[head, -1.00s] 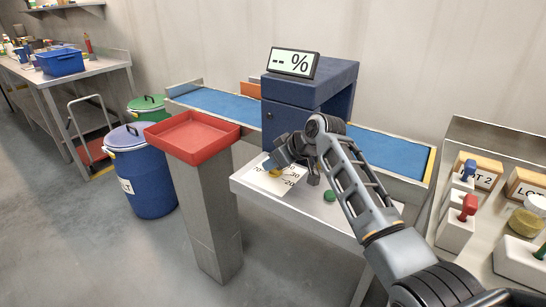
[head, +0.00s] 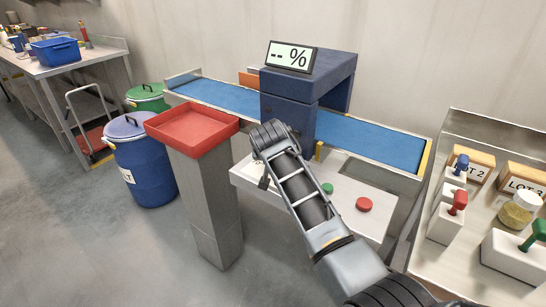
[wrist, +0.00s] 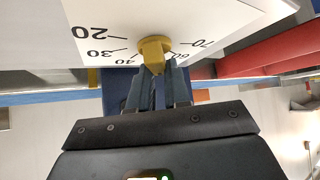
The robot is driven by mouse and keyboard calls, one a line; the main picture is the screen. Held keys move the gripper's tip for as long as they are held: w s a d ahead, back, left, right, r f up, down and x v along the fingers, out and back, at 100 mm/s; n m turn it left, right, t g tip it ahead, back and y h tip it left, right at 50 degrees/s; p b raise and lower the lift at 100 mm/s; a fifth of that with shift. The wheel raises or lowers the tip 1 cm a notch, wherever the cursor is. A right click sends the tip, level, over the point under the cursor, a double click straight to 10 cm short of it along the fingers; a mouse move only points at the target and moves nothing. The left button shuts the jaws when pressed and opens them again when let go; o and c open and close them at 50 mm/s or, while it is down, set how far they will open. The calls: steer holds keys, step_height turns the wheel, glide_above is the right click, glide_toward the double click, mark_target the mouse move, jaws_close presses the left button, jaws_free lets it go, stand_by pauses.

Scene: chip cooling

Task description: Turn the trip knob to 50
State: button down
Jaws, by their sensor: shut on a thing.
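The yellow trip knob (wrist: 153,47) sits on a white dial plate (wrist: 190,18) in the wrist view. The dial marks 20, 30 and 40 show on one side of the knob and 60 and 70 on the other. The knob's narrow end points toward my gripper, between 40 and 60; the 50 mark is not readable. My gripper (wrist: 154,82) is shut on the knob, its fingers on either side of the narrow end. In the head view my arm hides the gripper, the knob and most of the dial.
A green button (head: 328,188) and a red button (head: 364,204) are on the white table (head: 345,208) beside my arm. The blue conveyor (head: 370,142) and dark blue housing (head: 287,115) stand behind, its display (head: 292,57) reading "-- %". A red tray (head: 190,130) is at left.

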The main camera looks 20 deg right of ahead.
steer(key=shift+s+f+m+g+h+b, duration=0.1)
steer(key=shift+f+m+g+h+b, duration=0.1)
steer(key=shift+m+h+b, duration=0.25)
steer(key=shift+s+f+m+g+h+b, duration=0.1)
steer(key=shift+m+g+h+b, duration=0.2)
steer(key=shift+m, duration=0.35)
steer(key=c, duration=1.1)
jaws_free()
steer(key=shift+w+r, duration=0.1)
steer(key=shift+r, duration=0.15)
steer(key=shift+a+r, duration=0.1)
steer(key=shift+r, duration=0.1)
steer(key=v, duration=0.7)
steer(key=shift+s, duration=0.2)
